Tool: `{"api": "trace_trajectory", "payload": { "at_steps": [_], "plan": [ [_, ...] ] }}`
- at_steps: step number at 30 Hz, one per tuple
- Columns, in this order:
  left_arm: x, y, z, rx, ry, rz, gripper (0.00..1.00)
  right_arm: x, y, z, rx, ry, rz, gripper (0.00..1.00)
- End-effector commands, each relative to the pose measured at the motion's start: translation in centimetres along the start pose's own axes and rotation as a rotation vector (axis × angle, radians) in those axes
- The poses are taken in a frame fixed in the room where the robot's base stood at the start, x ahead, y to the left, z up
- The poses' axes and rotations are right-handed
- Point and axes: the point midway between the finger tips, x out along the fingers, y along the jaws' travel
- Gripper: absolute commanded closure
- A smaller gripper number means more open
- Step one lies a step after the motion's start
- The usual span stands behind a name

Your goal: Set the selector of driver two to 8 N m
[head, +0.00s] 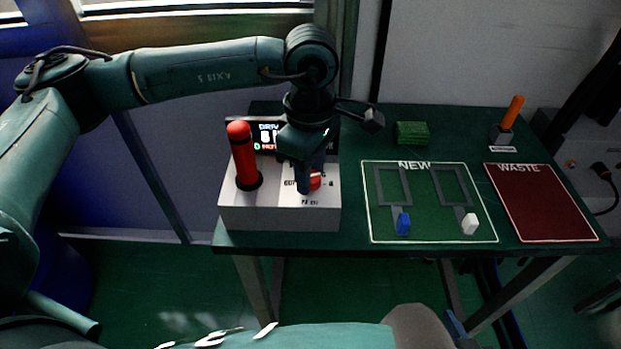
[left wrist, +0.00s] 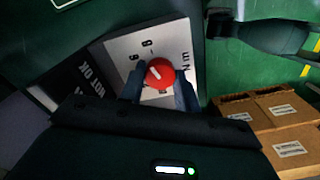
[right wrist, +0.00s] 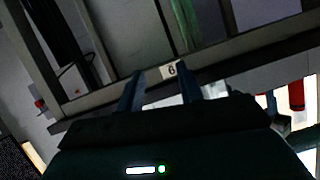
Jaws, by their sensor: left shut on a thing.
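A grey driver box (head: 279,213) stands at the left end of the green table. Its sloped face carries a red selector knob (head: 315,182). In the left wrist view the knob (left wrist: 159,72) shows a white pointer mark, with printed figures and "N m" around it, partly covered. My left gripper (head: 308,187) points down at the face, its two fingers on either side of the knob, shut on it. The dark display (head: 265,137) behind is partly hidden by my gripper; "DRIV" shows. My right gripper (right wrist: 158,85) has its fingers apart and empty, away from the box.
A red-handled tool (head: 243,155) stands upright in the box, left of my gripper. To the right lie the green NEW mat (head: 428,229) with a blue and a white piece, green blocks (head: 412,133), the red WASTE mat (head: 541,205) and an orange handle (head: 513,112).

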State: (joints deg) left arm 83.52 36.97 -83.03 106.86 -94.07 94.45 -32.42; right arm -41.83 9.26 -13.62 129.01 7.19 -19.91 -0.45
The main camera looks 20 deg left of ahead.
Motion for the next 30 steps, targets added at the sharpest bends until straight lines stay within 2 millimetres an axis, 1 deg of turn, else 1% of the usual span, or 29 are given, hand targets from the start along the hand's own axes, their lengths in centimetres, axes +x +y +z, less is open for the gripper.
{"api": "trace_trajectory", "payload": {
  "at_steps": [1,11,19,26,27,30],
  "plan": [
    [0.18,0.07,-0.01,0.025,0.000,0.003,0.91,-0.13,0.16,0.30,-0.004,0.007,0.003,0.64],
    [-0.03,0.06,-0.01,0.133,0.000,0.003,0.91,-0.86,0.66,-0.03,-0.019,0.042,0.016,0.64],
    [-0.12,0.05,0.01,0.147,-0.001,0.002,0.91,-1.02,0.60,-0.54,-0.024,0.057,0.015,0.64],
    [-0.12,0.05,0.02,0.146,-0.001,0.002,0.91,-1.02,0.57,-0.50,-0.023,0.054,0.014,0.64],
    [-0.12,0.05,0.02,0.146,-0.001,0.002,0.65,-1.01,0.56,-0.47,-0.023,0.053,0.014,0.64],
    [-0.10,0.04,0.02,0.146,-0.001,0.002,0.57,-0.99,0.55,-0.34,-0.023,0.050,0.013,0.64]
  ]
}}
